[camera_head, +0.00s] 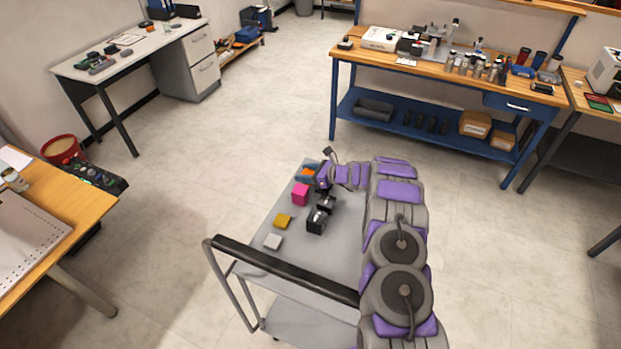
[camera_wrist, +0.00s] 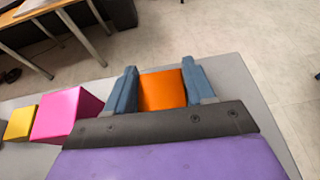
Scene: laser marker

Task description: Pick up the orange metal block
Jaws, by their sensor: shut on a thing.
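The orange metal block (camera_wrist: 162,89) sits between the two blue-grey fingers of my gripper (camera_wrist: 160,88) in the wrist view, with a finger against each side. My gripper is shut on it. In the head view the orange block (camera_head: 307,172) is a small patch at the far end of the grey cart, beside my gripper (camera_head: 308,171). The block's lower part is hidden, so I cannot tell whether it touches the cart top.
A pink block (camera_head: 300,194), a yellow block (camera_head: 283,221), a light grey block (camera_head: 273,241) and dark blocks (camera_head: 317,220) stand on the grey cart (camera_head: 262,268). The cart has a black handle (camera_head: 285,270). A blue-framed workbench (camera_head: 450,78) stands behind, with open floor between.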

